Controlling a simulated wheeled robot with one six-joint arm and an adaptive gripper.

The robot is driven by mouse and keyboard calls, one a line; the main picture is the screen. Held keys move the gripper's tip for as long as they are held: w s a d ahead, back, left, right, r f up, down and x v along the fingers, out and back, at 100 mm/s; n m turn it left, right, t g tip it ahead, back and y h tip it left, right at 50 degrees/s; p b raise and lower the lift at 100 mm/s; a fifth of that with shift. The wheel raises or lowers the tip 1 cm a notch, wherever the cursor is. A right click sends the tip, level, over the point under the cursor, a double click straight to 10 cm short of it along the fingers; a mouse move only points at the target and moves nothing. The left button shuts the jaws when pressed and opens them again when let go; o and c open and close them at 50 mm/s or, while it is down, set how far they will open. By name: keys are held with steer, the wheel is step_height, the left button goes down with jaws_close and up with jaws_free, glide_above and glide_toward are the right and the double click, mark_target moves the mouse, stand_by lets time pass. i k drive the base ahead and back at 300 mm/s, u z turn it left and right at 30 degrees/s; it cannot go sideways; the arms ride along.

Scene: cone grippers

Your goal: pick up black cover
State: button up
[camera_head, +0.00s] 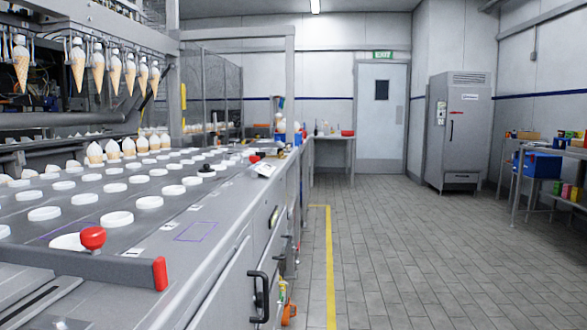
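A small black piece (206,172), which looks like the black cover, sits on the grey machine top (205,207) among rows of round white discs (149,202). It has a narrow raised top and is small and far off, so its exact shape is hard to tell. My gripper is not in view.
A red knob (93,237) and a grey bar with a red end (160,273) stand at the machine's near edge. Ice cream cones (78,68) hang above the left side. Black handles (259,297) stick out from the machine's front. The tiled floor (410,260) to the right is clear.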

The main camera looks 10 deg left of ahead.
mark_target(207, 169)
steer(key=z, duration=0.85)
steer(key=i, duration=2.45)
steer(key=u, duration=3)
